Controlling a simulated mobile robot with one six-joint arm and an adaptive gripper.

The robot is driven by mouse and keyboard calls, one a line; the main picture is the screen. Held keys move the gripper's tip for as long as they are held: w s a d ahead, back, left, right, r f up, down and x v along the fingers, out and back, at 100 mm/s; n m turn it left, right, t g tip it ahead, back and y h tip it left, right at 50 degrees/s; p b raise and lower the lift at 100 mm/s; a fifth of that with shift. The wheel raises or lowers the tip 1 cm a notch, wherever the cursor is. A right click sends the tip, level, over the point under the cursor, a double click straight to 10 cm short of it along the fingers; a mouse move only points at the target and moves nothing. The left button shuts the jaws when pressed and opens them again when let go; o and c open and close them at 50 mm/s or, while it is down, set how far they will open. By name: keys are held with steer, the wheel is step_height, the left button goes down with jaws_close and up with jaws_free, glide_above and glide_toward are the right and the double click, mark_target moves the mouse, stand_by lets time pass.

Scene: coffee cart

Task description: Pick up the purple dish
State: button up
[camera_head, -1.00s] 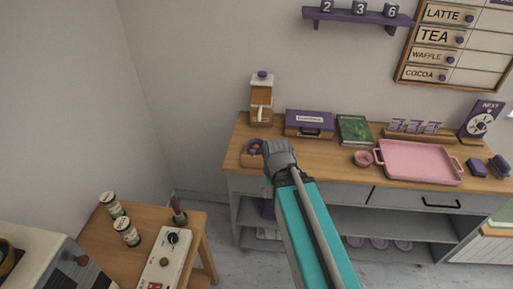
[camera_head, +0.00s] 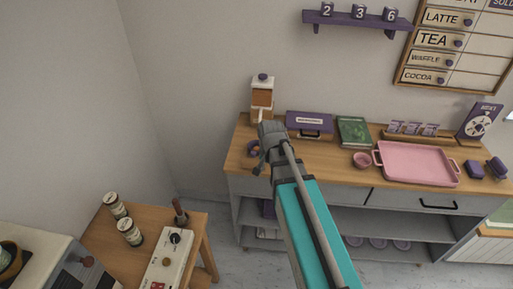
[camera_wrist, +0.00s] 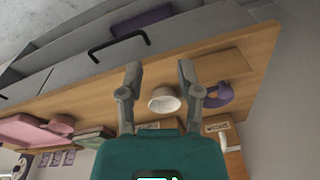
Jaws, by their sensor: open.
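A small purple rounded thing (camera_head: 252,148), which looks like the purple dish, sits near the left end of the wooden counter, just left of my gripper (camera_head: 259,160) and partly hidden by it. In the wrist view the purple thing (camera_wrist: 220,95) shows a curved, ring-like outline, to the right of the right finger. My gripper (camera_wrist: 160,70) is open with nothing held. A white round cup or bowl (camera_wrist: 163,101) appears between the fingers in that view, beyond them; I cannot tell its distance.
The wooden counter (camera_head: 325,155) also bears a dispenser (camera_head: 262,95), a purple box (camera_head: 309,123), a green book (camera_head: 354,130), a pink bowl (camera_head: 362,160) and a pink tray (camera_head: 415,165). A side table (camera_head: 105,235) with jars (camera_head: 130,232) stands front left. The counter's front strip is fairly clear.

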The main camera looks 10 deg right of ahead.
steer(key=w+r+m+t+p, duration=0.1)
steer(key=w+r+m+p, duration=0.1)
steer(key=w+m, duration=0.3)
steer(key=w+r+m+p, duration=0.1)
steer(key=w+r+m, duration=0.1)
steer(key=w+m, duration=0.4)
steer(key=w, duration=0.4)
steer(key=shift+w+d+r+m+t+p, duration=0.2)
steer(key=shift+r+m+t+p, duration=0.1)
steer(key=shift+t+p, duration=0.1)
steer(key=shift+f, duration=0.1)
steer(key=b, duration=0.9)
glide_toward(256, 148)
steer(key=s, duration=0.1)
steer(key=s+f, duration=0.2)
steer(key=shift+s+d, duration=0.15)
steer(key=shift+d, duration=0.05)
steer(key=shift+r, duration=0.1)
step_height(256, 148, down, 3)
steer(key=b, duration=0.3)
steer(key=shift+a+f, duration=0.15)
steer(key=shift+f, duration=0.1)
steer(key=shift+b+x, duration=0.85)
steer(key=shift+x, duration=0.05)
